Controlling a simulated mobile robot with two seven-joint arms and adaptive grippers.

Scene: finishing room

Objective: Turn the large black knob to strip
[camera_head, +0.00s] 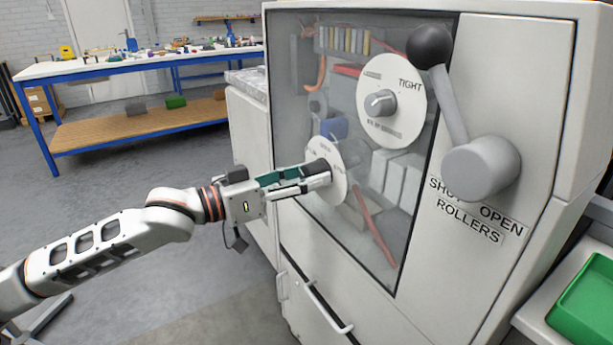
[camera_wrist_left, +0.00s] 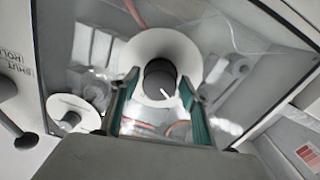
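The large black knob (camera_head: 322,166) sits on a white round dial (camera_head: 338,160) low on the machine's glass front. In the left wrist view the knob (camera_wrist_left: 160,76) shows a white pointer line directed down and to the right. The dial's lettering is too small to read and partly hidden by my gripper. My left gripper (camera_head: 322,176) is open, with its green-lined fingers at the knob. In the left wrist view its fingertips (camera_wrist_left: 160,78) lie on either side of the knob, with visible gaps. My right gripper is in neither view.
A grey knob (camera_head: 381,103) on a larger dial marked TIGHT sits above right. A lever with a black ball (camera_head: 430,46) sticks out beside the glass, above a SHUT/OPEN ROLLERS label (camera_head: 470,218). A handle (camera_head: 325,308) projects below. A green bin (camera_head: 588,303) stands at right.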

